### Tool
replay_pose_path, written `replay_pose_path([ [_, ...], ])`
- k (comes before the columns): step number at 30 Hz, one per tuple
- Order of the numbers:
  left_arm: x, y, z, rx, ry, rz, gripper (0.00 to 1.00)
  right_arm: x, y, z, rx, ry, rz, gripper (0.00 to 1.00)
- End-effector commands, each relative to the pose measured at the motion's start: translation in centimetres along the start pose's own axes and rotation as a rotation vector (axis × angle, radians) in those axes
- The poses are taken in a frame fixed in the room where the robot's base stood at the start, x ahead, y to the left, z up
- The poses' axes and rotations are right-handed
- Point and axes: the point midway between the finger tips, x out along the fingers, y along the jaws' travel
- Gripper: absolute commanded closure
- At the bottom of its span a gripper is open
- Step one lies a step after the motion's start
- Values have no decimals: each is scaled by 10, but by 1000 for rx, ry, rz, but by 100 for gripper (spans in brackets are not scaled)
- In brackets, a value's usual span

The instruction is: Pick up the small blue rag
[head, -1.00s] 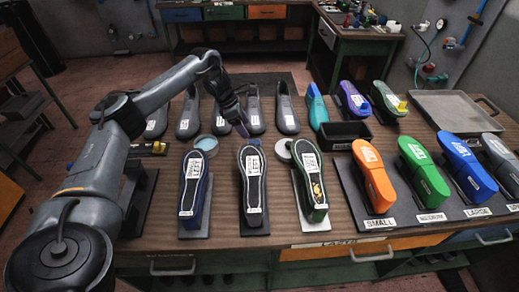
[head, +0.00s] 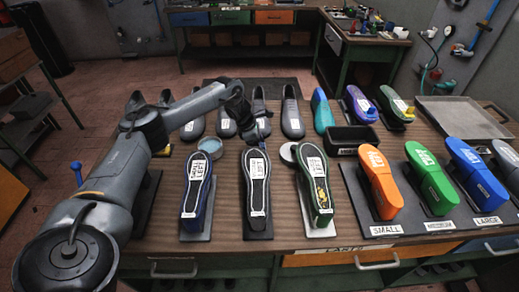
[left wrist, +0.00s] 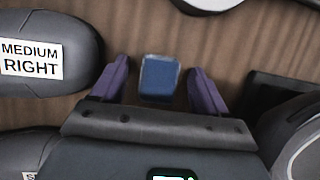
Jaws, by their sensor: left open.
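The small blue rag (left wrist: 159,77) shows in the left wrist view as a folded blue block on the brown bench top. It lies between the two purple fingers of my left gripper (left wrist: 160,88). The fingers are open, with a gap on each side of the rag. In the head view my left gripper (head: 249,127) points down behind the middle shoe, among the dark lasts. The rag is mostly hidden or too small to make out clearly there. My right gripper is not in view.
A dark last labelled MEDIUM RIGHT (left wrist: 45,58) is close left of the fingers. Three upturned shoes, the middle one (head: 257,190) nearest the gripper, stand in front. A round blue tin (head: 210,146) and black tray (head: 350,138) are nearby. Coloured lasts (head: 381,185) fill the right.

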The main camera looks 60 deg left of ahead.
Motion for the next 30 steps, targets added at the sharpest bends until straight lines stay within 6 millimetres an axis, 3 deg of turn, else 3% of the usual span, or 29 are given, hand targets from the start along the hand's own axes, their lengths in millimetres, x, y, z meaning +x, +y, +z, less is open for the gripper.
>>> replay_pose_path([
  [7, 1, 0, 0, 0, 0, 0, 29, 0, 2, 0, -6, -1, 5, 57],
  [17, 1, 0, 0, 0, 0, 0, 79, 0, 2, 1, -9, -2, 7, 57],
  [25, 0, 0, 1, 0, -1, 1, 81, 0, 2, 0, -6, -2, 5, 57],
  [30, -14, 0, 7, 0, -2, 1, 81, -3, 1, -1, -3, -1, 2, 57],
])
